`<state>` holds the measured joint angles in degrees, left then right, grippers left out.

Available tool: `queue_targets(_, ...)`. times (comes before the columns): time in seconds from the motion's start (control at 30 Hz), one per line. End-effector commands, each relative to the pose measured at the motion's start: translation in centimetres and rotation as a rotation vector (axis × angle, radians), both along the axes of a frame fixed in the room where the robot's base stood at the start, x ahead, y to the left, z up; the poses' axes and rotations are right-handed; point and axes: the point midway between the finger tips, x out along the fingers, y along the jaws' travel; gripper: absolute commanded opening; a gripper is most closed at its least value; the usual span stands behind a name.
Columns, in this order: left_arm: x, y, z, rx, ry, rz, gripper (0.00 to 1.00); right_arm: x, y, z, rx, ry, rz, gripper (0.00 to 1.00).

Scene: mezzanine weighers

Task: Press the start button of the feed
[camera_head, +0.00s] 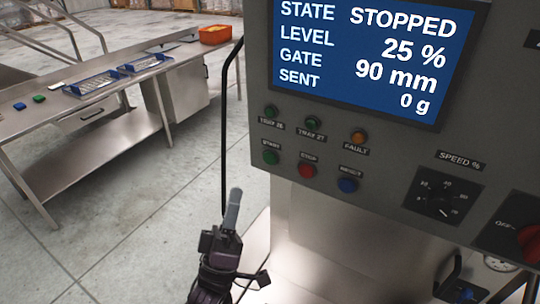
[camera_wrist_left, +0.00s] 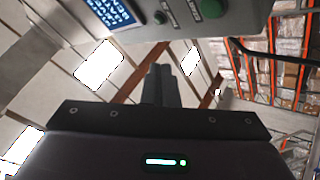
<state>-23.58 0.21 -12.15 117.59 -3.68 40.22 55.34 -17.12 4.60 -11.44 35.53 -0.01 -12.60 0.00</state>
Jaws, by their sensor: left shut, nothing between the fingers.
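The green start button (camera_head: 271,157) sits under its START label on the grey control panel (camera_head: 400,150), left of the red stop button (camera_head: 307,171) and the blue reset button (camera_head: 348,185). The panel screen (camera_head: 370,55) reads STOPPED, level 25 %, gate 90 mm, sent 0 g. My left gripper (camera_head: 234,201) is shut and empty, fingers up, below and left of the start button and apart from it. In the left wrist view the shut fingers (camera_wrist_left: 162,86) point toward the panel's underside, and a large green button (camera_wrist_left: 212,8) shows at the top. My right gripper is not identifiable.
Green tray lamps (camera_head: 271,111) and an orange fault lamp (camera_head: 358,136) sit above the buttons. A speed dial (camera_head: 440,203) and a red rotary switch (camera_head: 531,243) are to the right. A steel table (camera_head: 90,145) stands farther left.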

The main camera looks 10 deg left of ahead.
Motion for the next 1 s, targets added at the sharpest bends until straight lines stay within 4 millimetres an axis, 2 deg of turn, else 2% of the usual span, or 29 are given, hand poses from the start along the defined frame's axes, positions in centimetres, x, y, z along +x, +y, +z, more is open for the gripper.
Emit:
queue_targets(0.27,0.5,-0.2,-0.1,0.001,0.0,0.001,0.0,-0.3,0.0,-0.2,0.0,0.003,0.0,0.75)
queue_targets(0.7,5.8,-2.4,-0.1,0.001,0.0,0.001,0.0,-0.2,0.0,-1.6,0.0,0.003,0.0,0.75)
queue_targets(1.0,8.0,-3.3,-0.1,0.001,0.002,0.001,0.0,-0.2,0.0,-2.4,0.0,0.003,0.0,0.75)
